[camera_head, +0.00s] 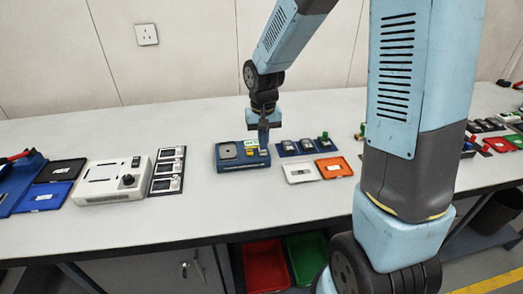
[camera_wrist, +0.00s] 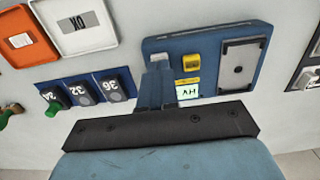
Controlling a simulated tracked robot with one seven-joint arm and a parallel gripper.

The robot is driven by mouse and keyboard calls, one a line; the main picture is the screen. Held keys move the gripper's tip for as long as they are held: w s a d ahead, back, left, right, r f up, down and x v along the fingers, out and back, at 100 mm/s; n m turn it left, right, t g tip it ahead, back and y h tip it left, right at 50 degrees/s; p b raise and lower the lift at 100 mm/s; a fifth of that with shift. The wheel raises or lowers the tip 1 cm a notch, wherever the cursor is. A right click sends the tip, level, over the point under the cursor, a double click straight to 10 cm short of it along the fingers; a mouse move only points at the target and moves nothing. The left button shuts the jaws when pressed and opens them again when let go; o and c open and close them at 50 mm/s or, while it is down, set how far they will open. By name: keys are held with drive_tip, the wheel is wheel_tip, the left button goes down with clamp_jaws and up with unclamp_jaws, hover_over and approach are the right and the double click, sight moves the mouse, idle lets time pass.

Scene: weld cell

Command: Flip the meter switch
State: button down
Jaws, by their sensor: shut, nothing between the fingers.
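A blue meter-like device (camera_head: 228,163) stands on the bench, with a grey square plate (camera_wrist: 240,66) on its top. It also shows upside down in the wrist view (camera_wrist: 212,42). A yellow part (camera_wrist: 190,62) and a small green label (camera_wrist: 187,92) sit beside the plate. A small pale part (camera_wrist: 160,57), perhaps the switch, shows right at my fingertips. My gripper (camera_head: 263,142) is shut and empty, pointing down over the device's right end. In the wrist view its fingers (camera_wrist: 159,70) cover part of that end. Whether they touch it, I cannot tell.
Right of the device is a blue rack (camera_wrist: 70,80) with several dark numbered blocks, a white tray (camera_head: 302,174) and an orange tray (camera_head: 335,168). Left are a dark strip of gauges (camera_head: 167,171) and a white box with a knob (camera_head: 113,181). Bench is clear in front.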

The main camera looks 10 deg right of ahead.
drive_tip(key=shift+f, duration=0.85)
idle(0.6)
drive_tip(key=shift+r, duration=3.55)
